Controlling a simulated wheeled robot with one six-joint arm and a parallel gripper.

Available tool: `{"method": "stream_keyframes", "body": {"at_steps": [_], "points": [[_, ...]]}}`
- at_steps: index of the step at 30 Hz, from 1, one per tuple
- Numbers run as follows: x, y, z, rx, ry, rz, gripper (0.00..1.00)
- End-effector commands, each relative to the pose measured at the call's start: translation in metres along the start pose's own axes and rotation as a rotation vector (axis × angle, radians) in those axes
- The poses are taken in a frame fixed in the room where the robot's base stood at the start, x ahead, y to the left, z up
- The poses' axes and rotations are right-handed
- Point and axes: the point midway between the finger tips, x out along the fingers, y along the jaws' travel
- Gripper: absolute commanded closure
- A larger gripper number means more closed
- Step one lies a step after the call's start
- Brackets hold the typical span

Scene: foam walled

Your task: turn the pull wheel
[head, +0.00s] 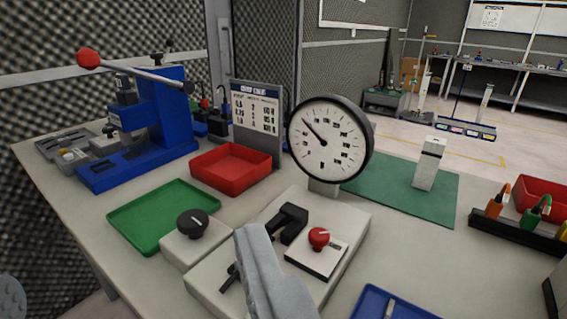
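A black round knob with a pale mark (192,222), the likeliest pull wheel, sits on a low white block left of centre. Beside it is a white base (330,215) with a large round dial gauge (328,139), a black clamp (293,222) and a red knob (319,238). My gripper (256,238) shows as a pale grey shape at bottom centre, in front of the base and right of the black knob. It appears apart from the black knob. Its finger gap is not clear, and it hides part of the base.
A green tray (130,222), a red tray (258,172) and a blue lever press (165,117) stand to the left. A sign (256,113) stands behind. A blue tray (362,308) is at the front. A green mat (395,192) holds a white block (429,165).

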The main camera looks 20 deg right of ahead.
Motion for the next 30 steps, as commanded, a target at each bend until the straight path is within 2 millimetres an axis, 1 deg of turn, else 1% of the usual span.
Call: {"method": "stream_keyframes", "body": {"at_steps": [5, 8, 14, 20, 30], "points": [[0.004, 0.0, -0.001, -0.012, -0.015, 0.0, 0.36], [0.015, 0.0, -0.004, -0.048, -0.064, -0.002, 0.36], [0.056, 0.0, -0.014, -0.189, -0.242, -0.024, 0.36], [0.096, -0.001, -0.019, -0.341, -0.437, -0.078, 0.36], [0.158, -0.001, -0.021, -0.582, -0.75, -0.239, 0.36]]}}
